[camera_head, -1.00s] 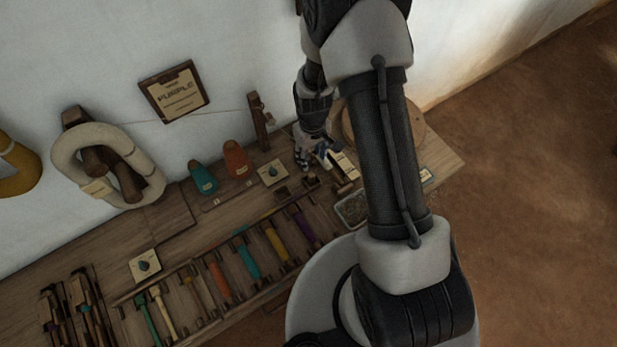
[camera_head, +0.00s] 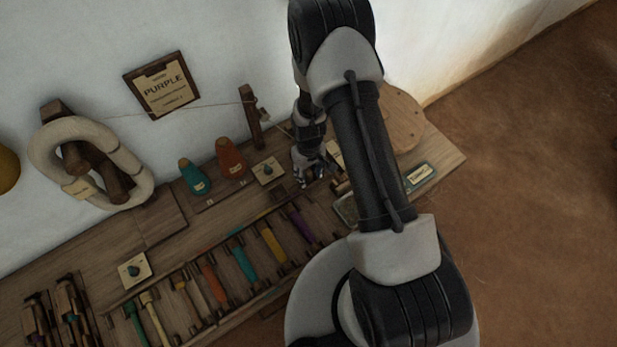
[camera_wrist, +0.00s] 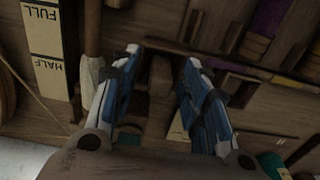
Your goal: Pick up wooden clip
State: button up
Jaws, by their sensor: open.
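A small brown wooden block, which looks like the wooden clip (camera_wrist: 160,76), lies on the bench in the wrist view. It shows in the gap between the two blue-and-white fingers of my gripper (camera_wrist: 161,56). The fingers are apart, and neither clearly touches it. I cannot tell how high the fingers are above the bench. In the head view my gripper (camera_head: 311,178) points down at the bench near small dark wooden pieces, and the clip cannot be made out there because the hand and arm cover that spot.
A FULL/HALF gauge card (camera_wrist: 47,50) and a rod with a pale tip (camera_wrist: 91,75) lie left of the fingers in the wrist view. A rack of coloured bobbins (camera_head: 245,264) runs along the bench front. A wooden post (camera_head: 251,117) stands behind. A round wooden disc (camera_head: 405,120) is at right.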

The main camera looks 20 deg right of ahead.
jog(key=shift+r, duration=0.1)
jog(key=c, duration=0.9)
